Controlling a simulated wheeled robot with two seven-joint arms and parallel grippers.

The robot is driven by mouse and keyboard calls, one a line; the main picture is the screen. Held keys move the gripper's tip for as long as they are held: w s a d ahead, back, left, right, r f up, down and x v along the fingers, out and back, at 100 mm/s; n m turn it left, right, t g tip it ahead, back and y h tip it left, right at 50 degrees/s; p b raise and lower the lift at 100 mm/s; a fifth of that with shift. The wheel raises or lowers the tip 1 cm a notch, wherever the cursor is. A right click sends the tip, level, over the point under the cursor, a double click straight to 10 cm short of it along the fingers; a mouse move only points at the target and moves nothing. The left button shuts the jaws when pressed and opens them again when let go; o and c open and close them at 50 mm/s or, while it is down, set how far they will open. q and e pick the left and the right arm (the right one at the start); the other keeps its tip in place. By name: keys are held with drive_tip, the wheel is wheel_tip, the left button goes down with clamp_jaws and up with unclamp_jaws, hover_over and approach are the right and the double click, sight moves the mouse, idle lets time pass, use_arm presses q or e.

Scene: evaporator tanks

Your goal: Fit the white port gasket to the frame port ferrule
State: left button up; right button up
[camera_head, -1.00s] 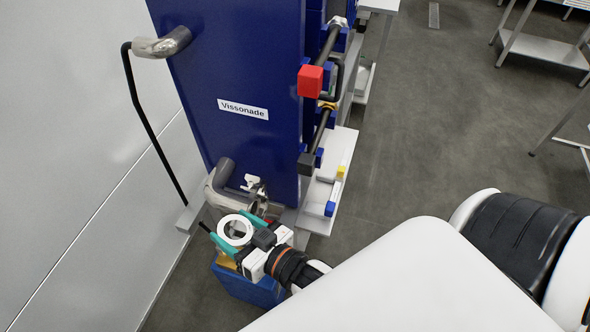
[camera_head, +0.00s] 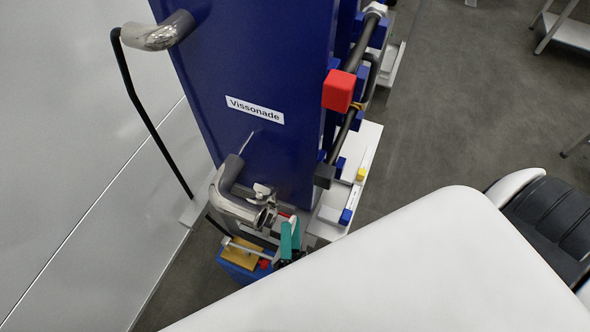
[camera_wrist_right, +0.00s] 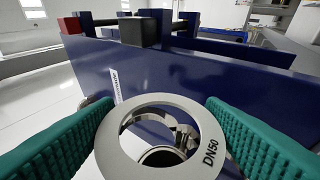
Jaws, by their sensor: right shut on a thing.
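The white port gasket (camera_wrist_right: 108,132), a flat ring marked DN50, sits between the green fingers of my right gripper (camera_wrist_right: 158,112) in the right wrist view. The gripper is shut on its outer rim. Through the ring's hole I see a shiny metal clamp and the dark round opening of the frame port ferrule (camera_wrist_right: 162,157). In the head view the ferrule end (camera_head: 266,215) of the lower steel elbow is just left of the green fingers of my right gripper (camera_head: 290,237). My left gripper is out of view.
The blue frame plate (camera_head: 235,75) labelled Vissonade stands behind the elbow. A red block (camera_head: 338,90) ends a bar on its right. A blue crate with a wooden block (camera_head: 242,252) is below. A grey wall is at left; open floor (camera_head: 440,130) lies right.

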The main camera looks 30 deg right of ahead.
drive_tip(key=shift+w+d+f+m+g+h, duration=0.2)
drive_tip(key=shift+d+f+m+g+h, duration=0.1)
drive_tip(key=shift+d+m+h, duration=0.25)
drive_tip(key=shift+s+a+r, duration=0.15)
drive_tip(key=shift+s+a, duration=0.05)
drive_tip(key=shift+s, duration=0.15)
drive_tip(key=shift+f+b, duration=0.25)
drive_tip(key=shift+b, duration=0.1)
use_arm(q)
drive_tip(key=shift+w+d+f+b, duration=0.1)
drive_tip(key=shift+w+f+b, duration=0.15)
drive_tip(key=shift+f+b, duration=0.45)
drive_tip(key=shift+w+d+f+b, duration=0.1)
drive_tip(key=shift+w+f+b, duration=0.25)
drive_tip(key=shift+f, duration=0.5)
use_arm(e)
drive_tip(key=shift+w+a+r, duration=0.1)
drive_tip(key=shift+w+a, duration=0.85)
drive_tip(key=shift+w, duration=0.2)
drive_tip(key=shift+w+a+r, duration=0.1)
drive_tip(key=shift+w+a, duration=0.8)
drive_tip(key=shift+w, duration=0.25)
